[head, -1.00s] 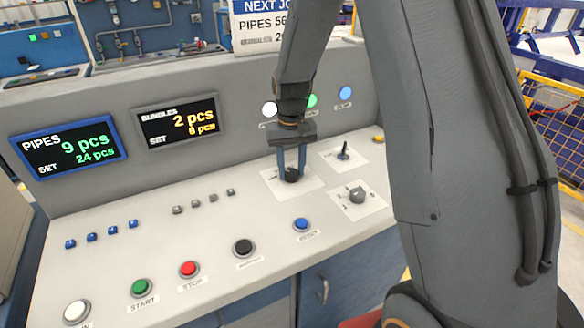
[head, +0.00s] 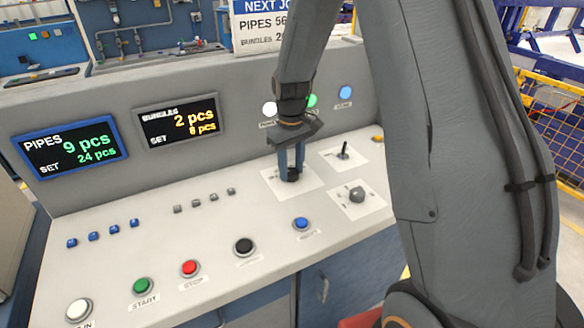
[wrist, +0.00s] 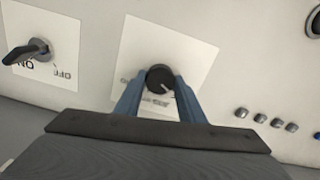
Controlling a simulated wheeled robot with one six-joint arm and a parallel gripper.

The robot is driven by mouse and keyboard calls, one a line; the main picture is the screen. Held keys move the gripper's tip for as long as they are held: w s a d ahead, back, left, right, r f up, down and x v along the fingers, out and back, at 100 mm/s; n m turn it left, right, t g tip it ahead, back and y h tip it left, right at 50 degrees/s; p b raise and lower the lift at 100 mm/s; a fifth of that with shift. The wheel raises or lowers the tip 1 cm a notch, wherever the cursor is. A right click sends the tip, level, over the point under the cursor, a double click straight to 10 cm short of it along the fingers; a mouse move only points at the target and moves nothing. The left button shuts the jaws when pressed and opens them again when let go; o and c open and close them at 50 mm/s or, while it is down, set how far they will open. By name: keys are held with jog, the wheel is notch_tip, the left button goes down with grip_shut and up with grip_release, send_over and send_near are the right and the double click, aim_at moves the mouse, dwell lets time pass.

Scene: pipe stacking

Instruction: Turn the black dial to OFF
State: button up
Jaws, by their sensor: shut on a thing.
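The black dial (head: 292,176) sits on a white label plate on the sloped console. In the wrist view the round black dial (wrist: 160,77) shows a white pointer line toward its lower right. Lettering on the plate beside it is partly hidden and too small to read. My gripper (head: 291,171) points down at the dial, its two blue fingers on either side of it. In the wrist view my gripper (wrist: 160,85) is shut on the dial, one finger at each side.
A black lever switch (head: 343,152) with an ON/OFF plate (wrist: 52,72) stands beside the dial. A grey knob (head: 357,195) sits in front of it. A blue button (head: 301,224), a black button (head: 244,246) and small grey switches (head: 204,199) lie to the left.

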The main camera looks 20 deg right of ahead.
aim_at(291, 172)
jog(key=shift+w+r, duration=0.1)
jog(key=o, duration=1)
jog(key=shift+o, duration=0.2)
notch_tip(291, 172, up, 8)
jog(key=shift+f+b, duration=0.15)
jog(key=shift+b, duration=0.9)
jog(key=s+f+m, duration=0.1)
jog(key=s, duration=0.6)
jog(key=s+f+m+t, duration=0.1)
jog(key=s, duration=0.6)
jog(key=s+m, duration=0.2)
jog(key=s, duration=0.5)
jog(key=shift+s+f, duration=0.25)
jog(key=shift+f, duration=0.15)
